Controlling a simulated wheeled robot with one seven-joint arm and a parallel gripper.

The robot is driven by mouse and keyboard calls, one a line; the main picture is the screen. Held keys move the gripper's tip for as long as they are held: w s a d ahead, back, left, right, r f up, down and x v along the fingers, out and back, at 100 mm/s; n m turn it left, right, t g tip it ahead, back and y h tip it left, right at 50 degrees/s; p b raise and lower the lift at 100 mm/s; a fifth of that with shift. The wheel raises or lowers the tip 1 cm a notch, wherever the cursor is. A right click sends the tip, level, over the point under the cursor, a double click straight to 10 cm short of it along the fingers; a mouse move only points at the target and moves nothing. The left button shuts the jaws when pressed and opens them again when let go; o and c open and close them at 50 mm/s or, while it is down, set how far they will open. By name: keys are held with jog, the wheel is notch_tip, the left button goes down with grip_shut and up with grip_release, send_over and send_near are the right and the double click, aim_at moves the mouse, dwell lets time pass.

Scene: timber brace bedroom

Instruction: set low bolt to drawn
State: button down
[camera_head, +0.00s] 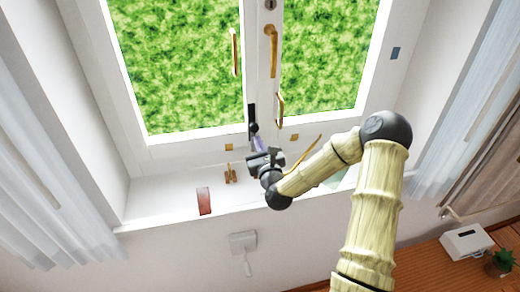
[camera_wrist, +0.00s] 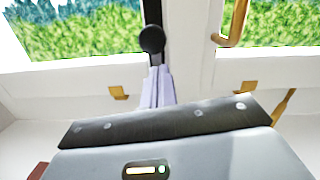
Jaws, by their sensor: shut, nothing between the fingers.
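The low bolt (camera_head: 252,117) is a dark upright bar with a round black knob, low on the middle of the white window frame. In the wrist view its black knob (camera_wrist: 151,39) is at the top, left of centre. My gripper (camera_head: 258,142) reaches up to just below the knob. Its pale lavender fingers (camera_wrist: 157,76) are together and empty, with their tips right under the knob. I cannot tell whether they touch it. The bolt's lower end is hidden behind the fingers.
Brass handles (camera_head: 271,52) are on the window sashes. A red-brown block (camera_head: 204,201) and a small brass piece (camera_head: 231,173) are on the sill. A thin yellow rod (camera_head: 303,155) shows close beside my wrist. Curtains hang at both sides.

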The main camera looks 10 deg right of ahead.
aim_at(256, 128)
jog(key=shift+r, duration=0.45)
jog(key=shift+w, duration=0.15)
jog(key=shift+r+p, duration=0.9)
jog(key=shift+r, duration=0.85)
